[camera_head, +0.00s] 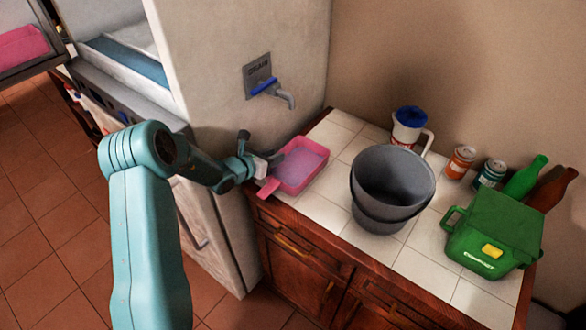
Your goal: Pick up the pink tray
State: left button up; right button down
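The pink tray (301,169) sits at the left end of the white tiled counter, close to the wall unit with the tap. It is shallow, with a paler inside. A pink tab (268,187) sticks out at its near left corner. My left gripper (270,163) is at the tray's left edge, with its fingertips at or very near the rim. The fingers are small and partly hidden, so I cannot tell whether they are open or closed on the rim. My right gripper is out of view.
A grey bucket (392,187) stands right of the tray. Behind it is a white jug (407,133) with blue inside. Two cans, bottles and a green container (493,232) fill the right side. A tap (281,94) juts out above. Another pink item (22,46) shows far left.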

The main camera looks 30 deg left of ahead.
pick_arm(q)
jog(key=shift+s+r, duration=0.1)
jog(key=shift+s, duration=0.05)
grip_shut()
jog(key=shift+r, duration=0.15)
